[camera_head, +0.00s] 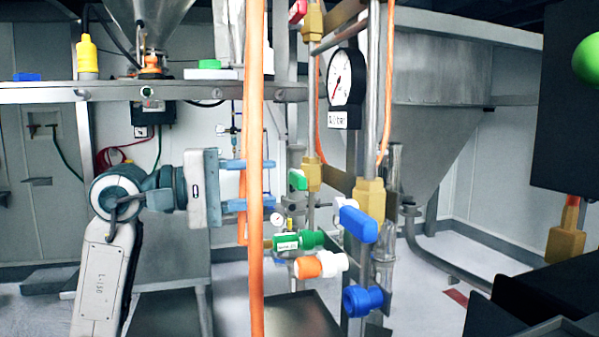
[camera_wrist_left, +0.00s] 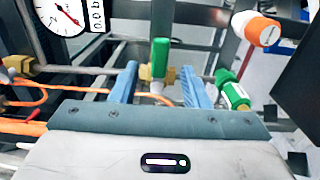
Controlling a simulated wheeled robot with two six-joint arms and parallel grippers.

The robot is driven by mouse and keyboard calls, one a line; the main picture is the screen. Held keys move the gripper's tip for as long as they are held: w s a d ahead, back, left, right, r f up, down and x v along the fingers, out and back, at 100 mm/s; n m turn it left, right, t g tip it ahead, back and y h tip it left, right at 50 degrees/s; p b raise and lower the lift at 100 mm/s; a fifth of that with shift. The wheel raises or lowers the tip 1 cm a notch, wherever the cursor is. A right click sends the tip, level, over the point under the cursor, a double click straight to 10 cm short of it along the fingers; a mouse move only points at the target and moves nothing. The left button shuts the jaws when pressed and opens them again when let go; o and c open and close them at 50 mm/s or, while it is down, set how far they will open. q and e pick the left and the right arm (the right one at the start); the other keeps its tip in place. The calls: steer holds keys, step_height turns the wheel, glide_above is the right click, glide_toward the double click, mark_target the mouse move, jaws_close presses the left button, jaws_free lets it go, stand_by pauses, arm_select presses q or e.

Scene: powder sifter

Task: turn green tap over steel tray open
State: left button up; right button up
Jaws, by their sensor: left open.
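The green tap handle (camera_head: 297,180) sits on a brass valve body (camera_head: 311,174) on a vertical pipe, right of my left gripper (camera_head: 272,183) in the head view. My left gripper is open, with its two blue fingers pointing right toward the tap and nothing held. In the left wrist view, the green handle (camera_wrist_left: 160,55) stands upright ahead, between the two fingertips (camera_wrist_left: 159,69), apart from both. A dark flat tray (camera_head: 302,318) lies low under the pipes; I cannot tell whether it is the steel tray. My right gripper is not in view.
An orange hose (camera_head: 255,80) hangs in front of my left fingers in the head view. A blue-handled tap (camera_head: 358,222), a pressure gauge (camera_head: 346,77) and an orange-and-white fitting (camera_head: 320,264) are nearby. A metal shelf (camera_head: 45,93) crosses above my left arm.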

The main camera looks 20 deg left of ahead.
mark_target(293, 181)
arm_select(q)
steer(key=p+x, duration=0.2)
steer(key=x, duration=0.3)
steer(key=shift+d+r, duration=0.1)
steer(key=shift+w+d+p, duration=0.35)
steer(key=shift+w+d, duration=0.1)
steer(key=shift+d, duration=0.1)
jaws_close()
